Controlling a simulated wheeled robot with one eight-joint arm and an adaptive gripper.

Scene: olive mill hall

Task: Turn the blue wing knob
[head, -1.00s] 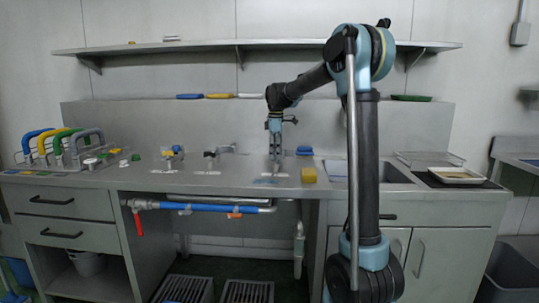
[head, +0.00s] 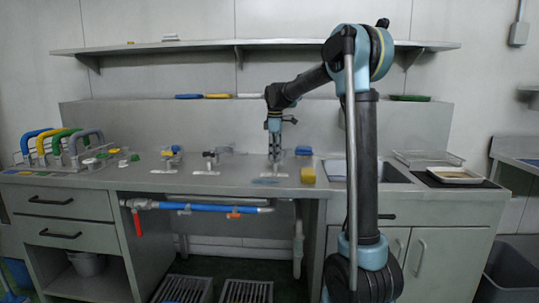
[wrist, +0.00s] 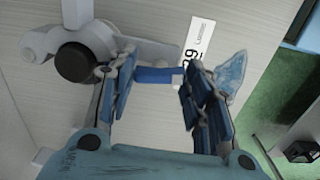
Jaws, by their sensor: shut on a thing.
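The blue wing knob (wrist: 158,75) shows in the wrist view as a short blue bar between my two fingers, its ends at the fingertips. My gripper (wrist: 160,82) is shut on it; it also shows in the head view (head: 274,157), pointing down over the counter. A grey fitting with a dark round end (wrist: 75,62) lies beside my left finger. A white printed label (wrist: 198,42) lies on the counter just beyond the knob. In the head view my gripper hides the knob, so its turn angle cannot be told there.
A light blue cloth (head: 266,181) and a yellow sponge (head: 308,175) lie near the counter's front edge. A blue object (head: 303,151) stands right of my gripper. Other taps (head: 210,156) stand to the left; a sink (head: 372,172) is to the right.

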